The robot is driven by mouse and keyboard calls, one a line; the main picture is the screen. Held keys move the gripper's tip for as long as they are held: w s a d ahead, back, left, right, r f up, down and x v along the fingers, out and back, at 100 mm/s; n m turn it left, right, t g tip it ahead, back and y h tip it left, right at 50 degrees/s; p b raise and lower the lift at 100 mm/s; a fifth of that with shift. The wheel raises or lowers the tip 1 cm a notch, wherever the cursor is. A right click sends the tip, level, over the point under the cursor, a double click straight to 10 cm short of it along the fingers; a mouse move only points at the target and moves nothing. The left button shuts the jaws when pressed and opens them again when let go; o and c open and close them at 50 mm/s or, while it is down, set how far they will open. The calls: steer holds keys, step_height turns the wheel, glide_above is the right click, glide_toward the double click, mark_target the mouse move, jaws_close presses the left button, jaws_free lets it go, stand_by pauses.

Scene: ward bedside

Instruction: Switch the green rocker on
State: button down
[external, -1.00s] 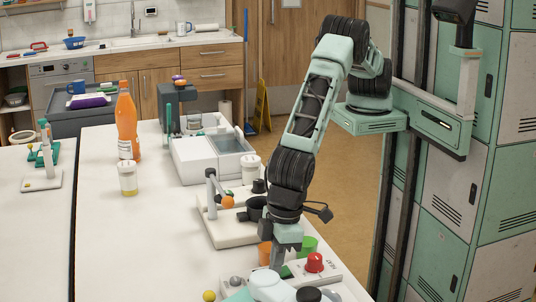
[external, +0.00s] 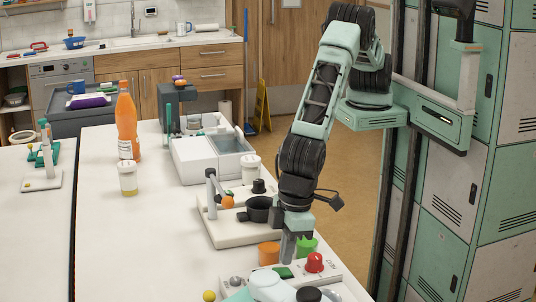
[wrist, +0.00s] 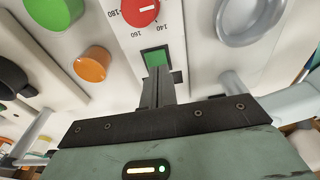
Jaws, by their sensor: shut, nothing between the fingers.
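The green rocker (wrist: 156,57) sits in a dark frame on a white panel (wrist: 130,37), just below a red dial in the wrist view. It also shows in the external view (external: 284,272), beside the fingertips. My gripper (wrist: 158,73) is shut and empty. Its fingertips are at the lower edge of the rocker in the wrist view and cover part of its frame. I cannot tell whether they touch it, nor which way the rocker is tipped.
The red dial (external: 314,262) stands right of the rocker on the same panel. A white board with a black pot (external: 259,210) lies farther back. The table's left part is largely clear.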

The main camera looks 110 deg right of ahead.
step_height(320, 180, up, 12)
steer(key=s+b, duration=0.2)
steer(key=b, duration=0.1)
steer(key=shift+f, duration=0.15)
steer(key=shift+w+d+t+b, duration=0.45)
steer(key=shift+w+b, duration=0.1)
steer(key=shift+b, duration=0.65)
steer(key=p, duration=0.4)
glide_toward(289, 269)
steer(key=w+f, duration=0.1)
steer(key=f, duration=0.1)
steer(key=w+f, duration=0.3)
steer(key=f, duration=0.1)
steer(key=shift+w, duration=0.35)
steer(key=shift+f, duration=0.15)
